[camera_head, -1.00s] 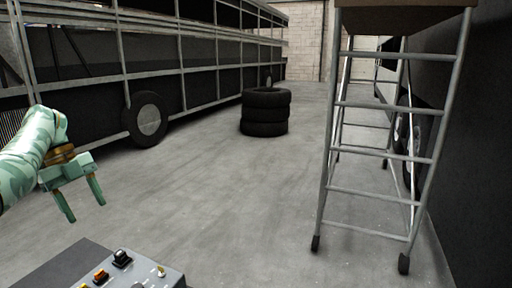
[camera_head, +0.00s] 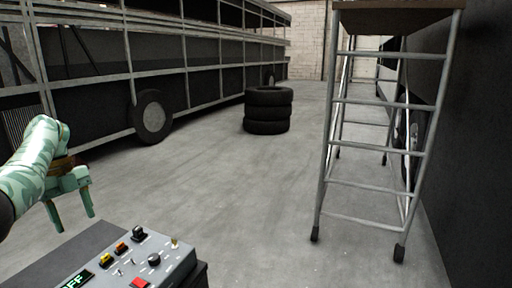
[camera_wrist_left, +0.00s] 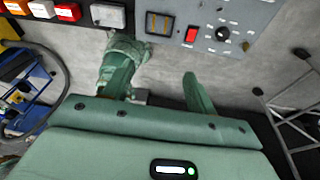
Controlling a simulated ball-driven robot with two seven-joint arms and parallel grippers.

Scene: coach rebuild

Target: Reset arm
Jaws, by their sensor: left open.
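My left gripper (camera_head: 74,222) is at the left of the head view, pale green, its two fingers apart and pointing down with nothing between them. It hangs left of a grey control panel (camera_head: 190,252) at the bottom of the head view. The panel has knobs, coloured buttons, a red switch (camera_head: 139,283) and a green lit display. In the left wrist view the open fingers (camera_wrist_left: 158,75) point toward the panel (camera_wrist_left: 262,12), with its red switch (camera_wrist_left: 191,35) and black knob (camera_wrist_left: 222,33). My right gripper is not in view.
A stack of black tyres (camera_head: 267,110) stands mid-floor. A metal ladder platform (camera_head: 375,185) stands right, beside a dark wall. A bus frame with a wheel (camera_head: 151,117) lines the left. The grey floor (camera_head: 235,185) between is clear. A blue cart (camera_wrist_left: 30,112) shows in the left wrist view.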

